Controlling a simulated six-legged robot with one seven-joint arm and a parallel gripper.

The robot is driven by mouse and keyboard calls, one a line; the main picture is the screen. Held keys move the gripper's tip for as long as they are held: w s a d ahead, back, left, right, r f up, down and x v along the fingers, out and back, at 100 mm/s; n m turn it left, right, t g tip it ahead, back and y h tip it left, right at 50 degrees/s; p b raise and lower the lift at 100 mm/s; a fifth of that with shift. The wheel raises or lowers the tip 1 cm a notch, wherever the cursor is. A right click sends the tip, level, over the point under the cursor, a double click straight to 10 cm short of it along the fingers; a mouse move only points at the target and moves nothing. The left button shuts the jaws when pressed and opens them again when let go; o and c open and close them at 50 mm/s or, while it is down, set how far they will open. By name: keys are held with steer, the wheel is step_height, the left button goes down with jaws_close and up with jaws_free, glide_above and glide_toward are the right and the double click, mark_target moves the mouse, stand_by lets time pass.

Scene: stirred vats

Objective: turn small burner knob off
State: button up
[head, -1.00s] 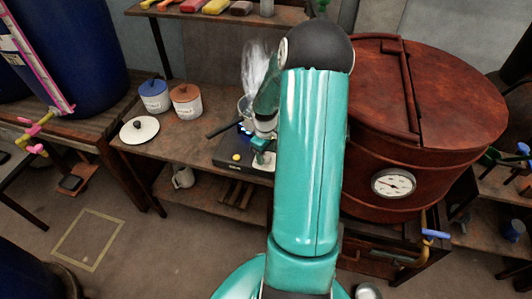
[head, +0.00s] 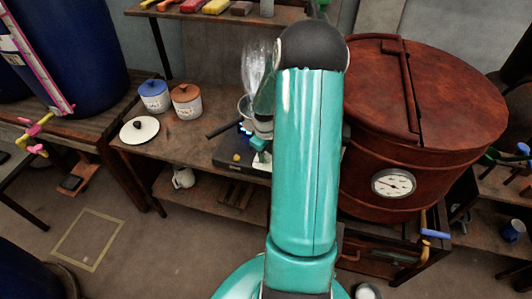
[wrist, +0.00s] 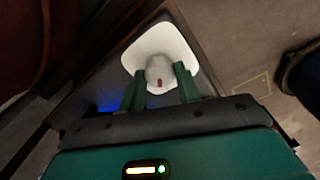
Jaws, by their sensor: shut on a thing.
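The small burner (head: 232,152) is a dark box on the wooden bench, with a blue flame glow at its top and a yellow spot on its front. Its knob (wrist: 158,74) is pale grey with a red mark, on a white rounded plate (wrist: 150,45) in the wrist view. My gripper (wrist: 160,70) is shut on the knob, one green finger on each side. In the head view my gripper (head: 259,144) is at the burner's right front, and my arm hides the knob. A blue glow (wrist: 108,102) shows left of the fingers in the wrist view.
A vessel (head: 245,107) with rising vapour stands over the burner. A large red-brown vat (head: 420,120) with a gauge stands close on the right.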

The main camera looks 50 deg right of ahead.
steer(key=m, duration=0.5)
steer(key=shift+m, duration=0.4)
steer(key=m, duration=0.5)
stand_by(0.4)
steer(key=o, duration=1)
steer(key=r, duration=1.3)
steer(key=shift+w+a+r, duration=0.1)
steer(key=shift+w+r, duration=0.1)
steer(key=shift+r, duration=0.2)
